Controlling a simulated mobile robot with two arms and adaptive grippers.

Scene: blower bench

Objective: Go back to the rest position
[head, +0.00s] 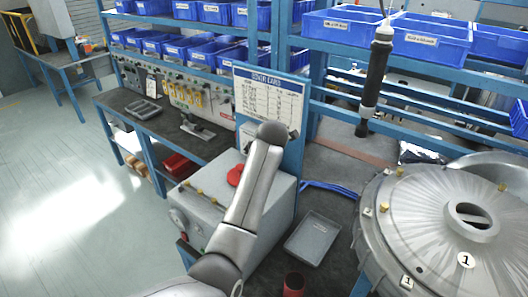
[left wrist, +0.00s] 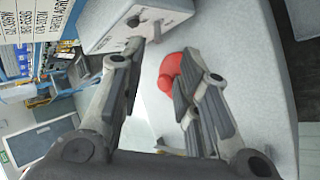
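My left arm rises from the bottom middle of the head view, in front of the grey box (head: 205,215); its gripper cannot be made out there. In the left wrist view my left gripper (left wrist: 163,62) has its two fingers spread apart with nothing held between them. A red round knob (left wrist: 170,72) on the grey box shows beyond the fingers, partly covered by the right-hand finger. The knob also shows in the head view (head: 235,176), just left of my arm. I cannot tell how far the fingers are from it. My right gripper is in neither view.
A round metal housing (head: 410,215) stands on the bench at right, with a grey tray (head: 312,238) and red cup (head: 293,285) nearby. A black tool (head: 375,80) hangs above. A printed board (head: 267,100) stands behind my arm. Floor at left is clear.

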